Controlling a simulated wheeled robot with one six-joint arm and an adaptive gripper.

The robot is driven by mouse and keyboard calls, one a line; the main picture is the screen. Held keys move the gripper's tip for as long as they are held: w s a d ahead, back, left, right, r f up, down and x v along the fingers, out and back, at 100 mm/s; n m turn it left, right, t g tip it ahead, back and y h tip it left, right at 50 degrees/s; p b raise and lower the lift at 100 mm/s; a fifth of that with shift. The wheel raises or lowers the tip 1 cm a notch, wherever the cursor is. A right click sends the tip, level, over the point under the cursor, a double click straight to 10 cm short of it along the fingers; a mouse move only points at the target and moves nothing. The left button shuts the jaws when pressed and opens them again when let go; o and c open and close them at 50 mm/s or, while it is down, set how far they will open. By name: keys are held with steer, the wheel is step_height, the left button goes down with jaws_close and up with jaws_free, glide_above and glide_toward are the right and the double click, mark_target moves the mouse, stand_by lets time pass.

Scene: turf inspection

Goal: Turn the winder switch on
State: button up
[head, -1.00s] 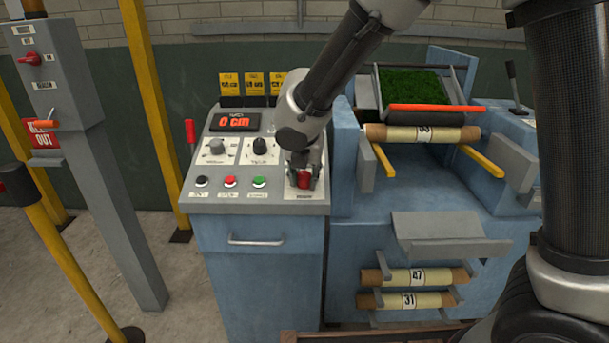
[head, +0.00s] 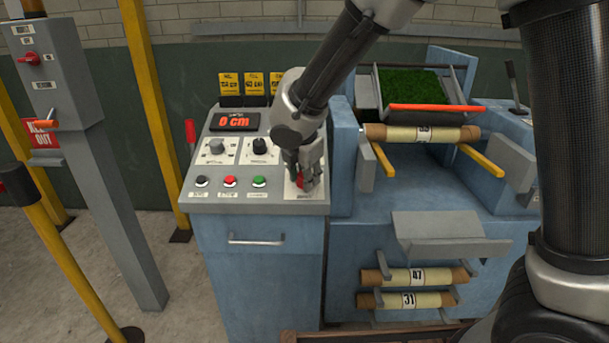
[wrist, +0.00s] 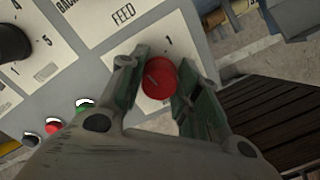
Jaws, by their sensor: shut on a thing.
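The winder switch is a red round knob (wrist: 158,77) on a pale plate at the right end of the sloped control panel (head: 200,207).
Black, red and green buttons (head: 230,182) and two dials stand left of the switch, below a display reading "0 cm" (head: 234,121). A blue machine with a labelled roll (head: 420,134) is close on the right. A grey post with a red switch stands far left.

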steer(key=m, duration=0.5)
steer(key=shift+m, duration=0.3)
steer(key=m, duration=0.5)
steer(key=shift+s+m, duration=0.1)
steer(key=shift+m, duration=0.2)
steer(key=o, duration=1)
steer(key=v, duration=1.2)
steer(key=shift+w+g, duration=0.25)
steer(key=shift+g, duration=0.05)
steer(key=shift+r+m, duration=0.1)
steer(key=shift+m, duration=0.2)
